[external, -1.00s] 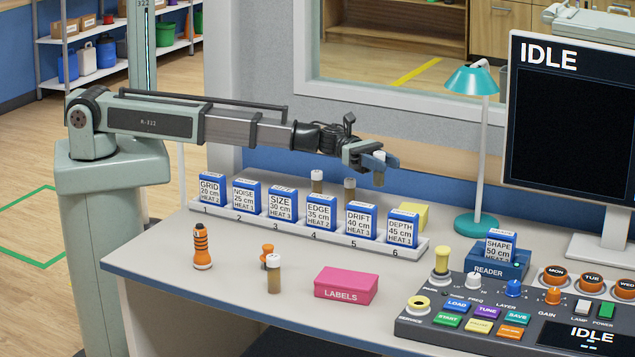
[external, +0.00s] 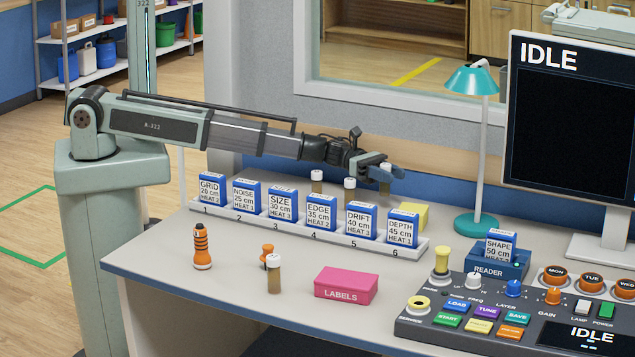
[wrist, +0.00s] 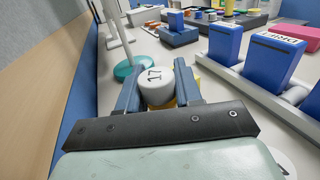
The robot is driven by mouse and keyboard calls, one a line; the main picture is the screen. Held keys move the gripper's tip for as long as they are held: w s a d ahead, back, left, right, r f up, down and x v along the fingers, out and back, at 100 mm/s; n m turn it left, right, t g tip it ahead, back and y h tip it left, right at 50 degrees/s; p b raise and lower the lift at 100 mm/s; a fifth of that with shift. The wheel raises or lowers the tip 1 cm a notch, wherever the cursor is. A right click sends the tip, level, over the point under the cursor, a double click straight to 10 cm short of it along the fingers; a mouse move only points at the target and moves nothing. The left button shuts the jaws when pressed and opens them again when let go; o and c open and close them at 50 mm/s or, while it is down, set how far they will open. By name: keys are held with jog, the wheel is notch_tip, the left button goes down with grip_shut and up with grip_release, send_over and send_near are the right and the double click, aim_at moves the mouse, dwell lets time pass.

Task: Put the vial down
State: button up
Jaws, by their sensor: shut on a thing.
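My gripper (external: 388,170) is shut on a vial (external: 384,187) behind the card rack, near its right end. The vial hangs roughly upright and appears to be above the table, though its lower end is partly hidden behind the cards. In the wrist view its white cap (wrist: 155,84), marked 17, sits between the two blue fingers of the gripper (wrist: 157,92). Two other vials stand behind the rack, one at left (external: 317,182) and one nearer (external: 349,189). Another vial (external: 274,274) stands on the front of the table.
The white rack (external: 300,232) holds several blue cards. A yellow block (external: 413,215) is just right of the held vial. A teal lamp (external: 476,222) stands farther right. A pink labels box (external: 346,287) and orange objects (external: 202,250) stand in front. The wall is close behind.

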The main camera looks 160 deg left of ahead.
aim_at(387, 187)
jog(key=shift+f, duration=1.9)
jog(key=shift+f, duration=0.15)
jog(key=o, duration=1)
jog(key=shift+o, duration=0.2)
jog(key=shift+s+d, duration=0.2)
jog(key=shift+s, duration=0.1)
jog(key=v, duration=0.2)
jog(key=shift+s+d, duration=0.1)
jog(key=shift+s, duration=0.1)
notch_tip(387, 187, up, 5)
jog(key=shift+r, duration=1.15)
